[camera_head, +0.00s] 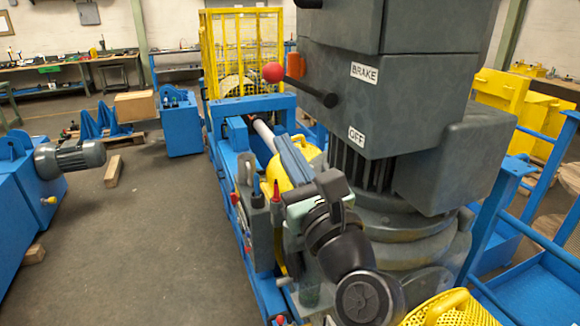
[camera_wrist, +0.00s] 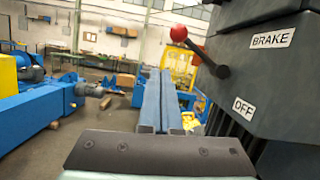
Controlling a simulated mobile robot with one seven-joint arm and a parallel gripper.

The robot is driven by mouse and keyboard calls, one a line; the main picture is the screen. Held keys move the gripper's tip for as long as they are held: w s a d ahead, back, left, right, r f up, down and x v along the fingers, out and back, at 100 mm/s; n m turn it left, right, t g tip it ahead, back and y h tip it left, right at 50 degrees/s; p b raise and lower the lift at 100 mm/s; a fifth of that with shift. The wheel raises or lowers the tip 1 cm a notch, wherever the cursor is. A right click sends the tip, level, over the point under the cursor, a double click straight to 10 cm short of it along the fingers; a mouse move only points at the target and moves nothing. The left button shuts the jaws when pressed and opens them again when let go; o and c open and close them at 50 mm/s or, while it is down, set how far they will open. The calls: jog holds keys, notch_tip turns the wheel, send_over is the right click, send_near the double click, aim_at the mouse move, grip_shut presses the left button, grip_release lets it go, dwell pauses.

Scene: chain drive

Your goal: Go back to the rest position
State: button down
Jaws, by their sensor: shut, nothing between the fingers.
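My gripper (camera_head: 284,146) is at the centre of the head view, in front of the grey machine housing (camera_head: 430,115). Its two long blue-grey fingers lie side by side, shut and empty. In the wrist view the fingers (camera_wrist: 158,76) point away over the floor. The black lever (camera_head: 312,93) with a red ball (camera_head: 274,72) sticks out of the housing beside the BRAKE label (camera_head: 364,73), with the OFF label (camera_head: 357,134) below. My gripper is below the lever and apart from it. In the wrist view the red ball (camera_wrist: 179,33) is right of the fingertips.
A blue frame (camera_head: 270,103) and a yellow mesh cage (camera_head: 243,45) stand behind my gripper. A blue machine with a grey motor (camera_head: 78,158) is at the left. Blue railings (camera_head: 535,240) and a yellow perforated guard (camera_head: 455,312) are at the right.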

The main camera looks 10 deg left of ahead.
jog(key=s+d+r+n+t+h+b, duration=0.3)
jog(key=s+d+r+n+t+h, duration=0.2)
jog(key=s+n, duration=0.4)
jog(key=s+d+r+n+t+h+b, duration=0.3)
jog(key=s+d+r+n+t+h, duration=0.2)
jog(key=n, duration=1.3)
jog(key=s+r+h, duration=0.2)
jog(key=s+r, duration=0.2)
jog(key=r, duration=0.1)
jog(key=shift+d+r+h+b, duration=0.3)
jog(key=shift+d+b, duration=0.05)
jog(key=shift+d, duration=0.05)
jog(key=shift+s, duration=0.1)
